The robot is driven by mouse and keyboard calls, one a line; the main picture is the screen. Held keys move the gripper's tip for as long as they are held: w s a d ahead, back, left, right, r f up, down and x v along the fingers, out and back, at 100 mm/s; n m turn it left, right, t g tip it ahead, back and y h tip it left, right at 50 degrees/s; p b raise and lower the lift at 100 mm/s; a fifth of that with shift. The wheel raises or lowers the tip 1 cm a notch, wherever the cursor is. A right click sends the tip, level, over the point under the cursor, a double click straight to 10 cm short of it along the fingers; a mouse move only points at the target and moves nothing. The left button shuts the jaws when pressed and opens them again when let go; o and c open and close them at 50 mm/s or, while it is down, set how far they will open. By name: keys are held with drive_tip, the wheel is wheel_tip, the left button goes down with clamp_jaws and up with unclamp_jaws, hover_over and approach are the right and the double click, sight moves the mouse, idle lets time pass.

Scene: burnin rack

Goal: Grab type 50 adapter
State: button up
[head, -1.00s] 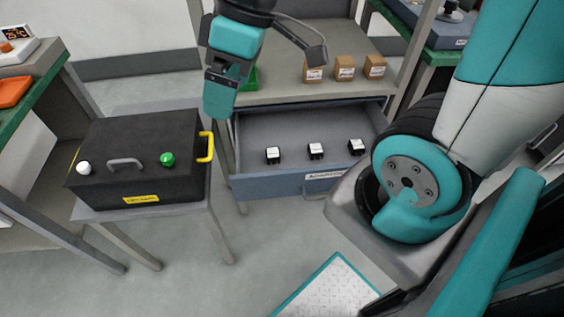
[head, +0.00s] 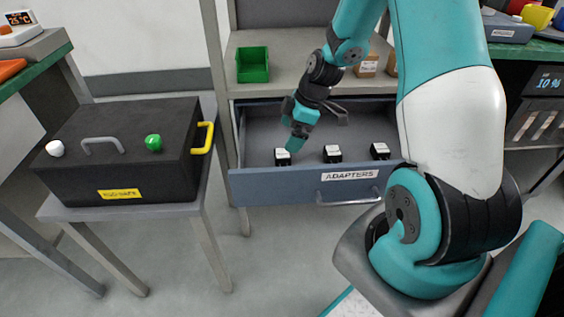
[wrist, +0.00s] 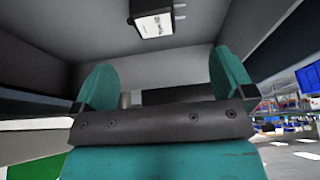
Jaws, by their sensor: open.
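Three small black adapters with white top labels stand in a row in the open drawer: a left one (head: 282,157), a middle one (head: 332,154) and a right one (head: 380,151). Their labels are too small to read in the head view. My gripper (head: 292,146) is inside the drawer, just above and behind the left adapter. In the wrist view my gripper (wrist: 158,75) is open and empty, its two fingers apart. One adapter (wrist: 154,20) lies ahead of the fingertips, roughly midway between them. Its label print is blurred, and I cannot tell its type.
The drawer (head: 270,186) is labelled ADAPTERS. A green bin (head: 253,65) and cardboard boxes (head: 367,65) stand on the shelf above, the boxes partly hidden by my arm. A black case (head: 120,155) with a yellow handle sits on a table at the left.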

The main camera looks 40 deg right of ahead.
sight(278, 153)
drive_tip(key=b+x, duration=0.2)
drive_tip(key=x, duration=0.6)
drive_tip(key=shift+w+f, duration=0.2)
drive_tip(key=shift+f, duration=0.1)
drive_tip(key=c, duration=0.9)
